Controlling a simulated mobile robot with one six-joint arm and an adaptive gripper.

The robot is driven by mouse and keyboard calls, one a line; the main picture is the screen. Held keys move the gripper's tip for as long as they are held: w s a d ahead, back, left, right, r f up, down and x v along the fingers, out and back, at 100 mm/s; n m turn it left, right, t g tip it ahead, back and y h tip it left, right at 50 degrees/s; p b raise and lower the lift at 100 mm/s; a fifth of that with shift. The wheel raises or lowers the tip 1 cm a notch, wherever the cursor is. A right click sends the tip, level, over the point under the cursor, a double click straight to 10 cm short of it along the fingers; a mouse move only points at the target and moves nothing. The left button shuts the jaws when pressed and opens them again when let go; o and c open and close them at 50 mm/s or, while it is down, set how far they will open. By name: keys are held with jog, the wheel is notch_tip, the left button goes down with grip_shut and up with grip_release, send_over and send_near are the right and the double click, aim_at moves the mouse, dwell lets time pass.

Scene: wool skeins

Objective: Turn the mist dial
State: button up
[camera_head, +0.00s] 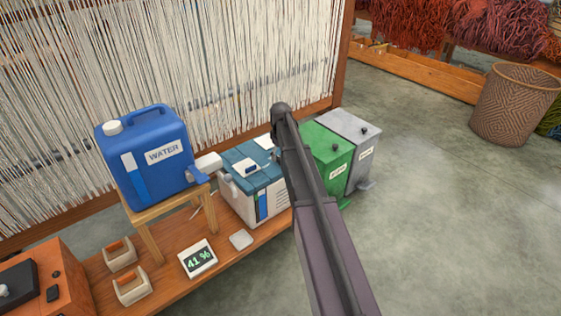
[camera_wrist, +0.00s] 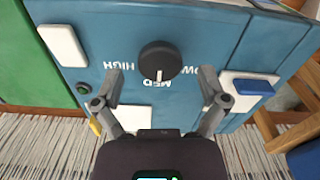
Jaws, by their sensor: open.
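The mist dial (camera_wrist: 158,58) is a round black knob with a white pointer line, on the blue top of a machine (camera_wrist: 240,20). The labels HIGH, MED and LOW show upside down around it; LOW is partly covered. The pointer is toward MED. My gripper (camera_wrist: 159,77) is open, its two fingers on either side of the dial, with visible gaps and nothing between them but the dial area. In the head view the machine, a white box with a blue lid (camera_head: 243,157), stands on a wooden bench; my arm hides the dial there.
A blue water can (camera_head: 147,175) stands on a wooden stand left of the machine. A display (camera_head: 198,258) reads 41 %. A green bin (camera_head: 330,143) and a grey bin (camera_head: 348,128) stand to the right.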

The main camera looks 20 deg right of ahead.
jog(key=shift+f+b, duration=0.35)
jog(key=shift+f, duration=0.2)
jog(key=c, duration=1.1)
